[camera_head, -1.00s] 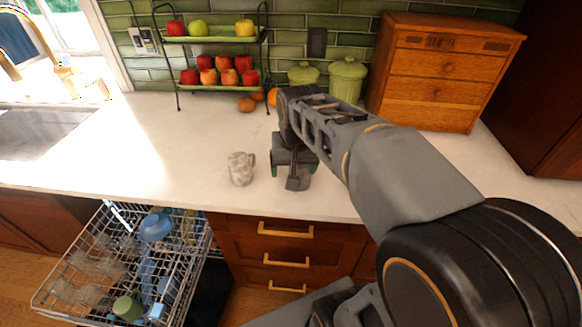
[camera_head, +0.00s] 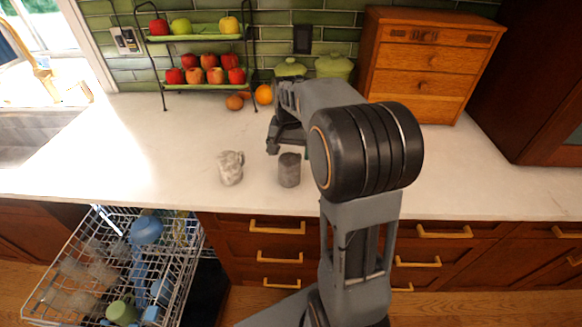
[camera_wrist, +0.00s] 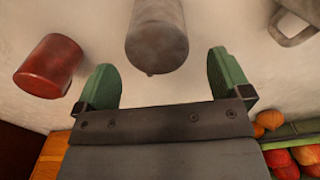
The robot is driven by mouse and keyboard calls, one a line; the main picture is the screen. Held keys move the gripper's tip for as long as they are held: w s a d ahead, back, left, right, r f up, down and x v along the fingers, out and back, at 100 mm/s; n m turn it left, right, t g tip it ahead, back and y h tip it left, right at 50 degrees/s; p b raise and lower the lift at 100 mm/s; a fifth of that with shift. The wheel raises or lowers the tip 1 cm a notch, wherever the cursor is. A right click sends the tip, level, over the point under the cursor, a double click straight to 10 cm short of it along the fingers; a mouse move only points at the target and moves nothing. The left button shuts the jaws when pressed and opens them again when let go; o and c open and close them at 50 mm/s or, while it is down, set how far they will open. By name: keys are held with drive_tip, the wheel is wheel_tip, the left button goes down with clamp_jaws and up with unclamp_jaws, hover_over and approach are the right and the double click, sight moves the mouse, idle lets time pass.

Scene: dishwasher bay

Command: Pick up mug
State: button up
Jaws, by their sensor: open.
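A mottled grey-white mug (camera_head: 230,168) stands on the counter near its front edge, left of my gripper in the head view. Its handle side (camera_wrist: 298,20) shows at the top right of the wrist view. A dark grey cup (camera_head: 289,170) stands just right of the mug. In the wrist view this grey cup (camera_wrist: 157,35) lies just ahead of and between my fingertips. My gripper (camera_head: 287,146) is low over the counter, on the wall side of the grey cup. Its green fingers (camera_wrist: 165,80) are spread with nothing between them.
A red cup (camera_wrist: 48,66) is left of the fingers in the wrist view. A fruit rack (camera_head: 205,87), green canisters (camera_head: 333,67) and a wooden drawer chest (camera_head: 430,62) stand at the back. The open dishwasher rack (camera_head: 60,270) is below left. Counter left of the mug is clear.

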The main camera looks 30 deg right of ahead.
sight(290, 157)
drive_tip(key=shift+s+f, duration=0.15)
drive_tip(key=shift+f, duration=2.65)
drive_tip(key=c, duration=0.9)
drive_tip(key=shift+c, duration=0.2)
drive_tip(key=shift+r, duration=0.15)
